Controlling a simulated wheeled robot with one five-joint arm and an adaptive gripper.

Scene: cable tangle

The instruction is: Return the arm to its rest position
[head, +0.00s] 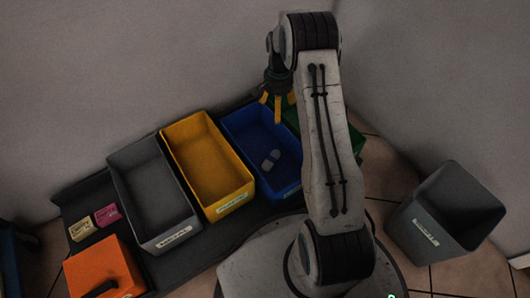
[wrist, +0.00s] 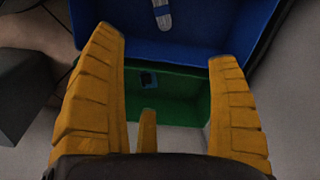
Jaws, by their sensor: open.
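My arm rises from its base and bends over at the top, so its end hangs down over the bins in the head view. My gripper (head: 272,108) has yellow fingers and is above the back of the blue bin (head: 235,125), near the green bin (head: 351,139). In the wrist view my gripper (wrist: 163,46) has its fingers wide apart with nothing between them. The green bin (wrist: 180,112) shows beyond the fingers, with the blue bin (wrist: 215,22) above it in the picture. My arm hides much of the green bin in the head view.
A pale grey item (head: 270,160) lies in the blue bin. The yellow bin (head: 208,170) and grey bin (head: 153,195) look empty. An orange box (head: 103,268) and two small boxes, yellow (head: 82,229) and pink (head: 108,214), sit left. A dark waste bin (head: 445,213) stands right. Walls are close behind.

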